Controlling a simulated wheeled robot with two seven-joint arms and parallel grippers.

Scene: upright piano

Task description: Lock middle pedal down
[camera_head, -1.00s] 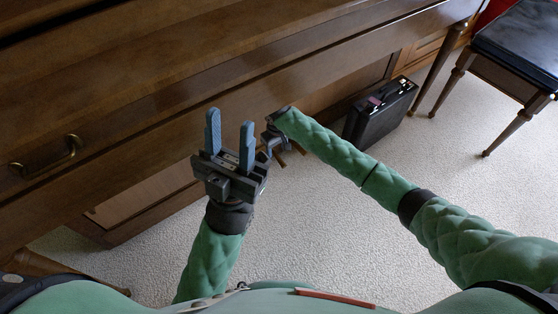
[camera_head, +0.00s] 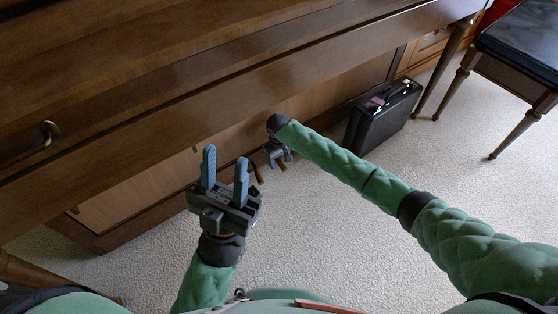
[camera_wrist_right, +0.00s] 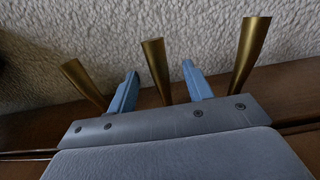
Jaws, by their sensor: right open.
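In the right wrist view, the brass middle pedal (camera_wrist_right: 156,68) sticks out between the two blue fingers of my right gripper (camera_wrist_right: 160,71). The fingers are apart, one on each side of it; I cannot tell whether either touches it. The left-hand pedal (camera_wrist_right: 83,83) and the right-hand pedal (camera_wrist_right: 250,52) lie outside the fingers. In the head view, my right gripper (camera_head: 278,154) is low at the piano's base, its fingers mostly hidden, with small brass pedal ends beside it. My left gripper (camera_head: 226,158) is open and empty, pointing up in front of the piano.
The piano's wooden front (camera_head: 150,120) overhangs the pedals, with a brass handle (camera_head: 50,132) at left. A black briefcase (camera_head: 383,115) stands against the base to the right. A stool (camera_head: 520,50) is at the far right. The pale carpet (camera_head: 340,230) is clear in front.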

